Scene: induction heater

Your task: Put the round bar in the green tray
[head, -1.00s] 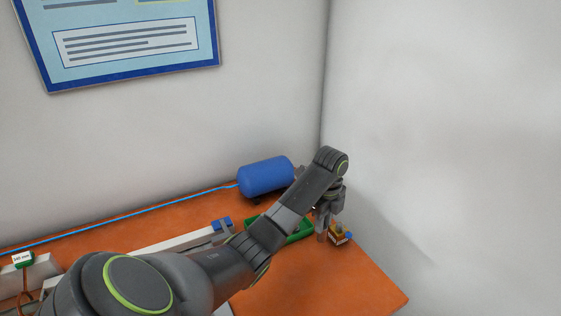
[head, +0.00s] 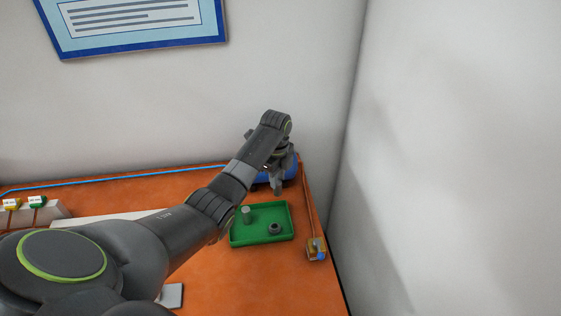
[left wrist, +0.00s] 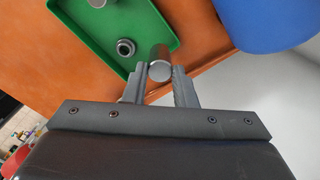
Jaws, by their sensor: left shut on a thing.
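The green tray (head: 255,236) lies on the orange table and holds a grey upright cylinder (head: 246,214) and a dark ring-shaped part (head: 274,229). My left gripper (head: 277,188) is above and behind the tray's far right edge. In the left wrist view, my left gripper (left wrist: 160,78) is shut on a grey round bar (left wrist: 159,58), which sticks out between the fingers. The tray (left wrist: 90,22) lies beyond it, and the bar's end overlaps the tray's edge in the picture. The bar is hard to make out in the head view. My right gripper is not in view.
A blue tank (head: 290,174) stands behind my left gripper. A small brass-coloured block (head: 316,249) sits right of the tray, near the table's right edge. The wall is close on the right. The tray's front left part is bare.

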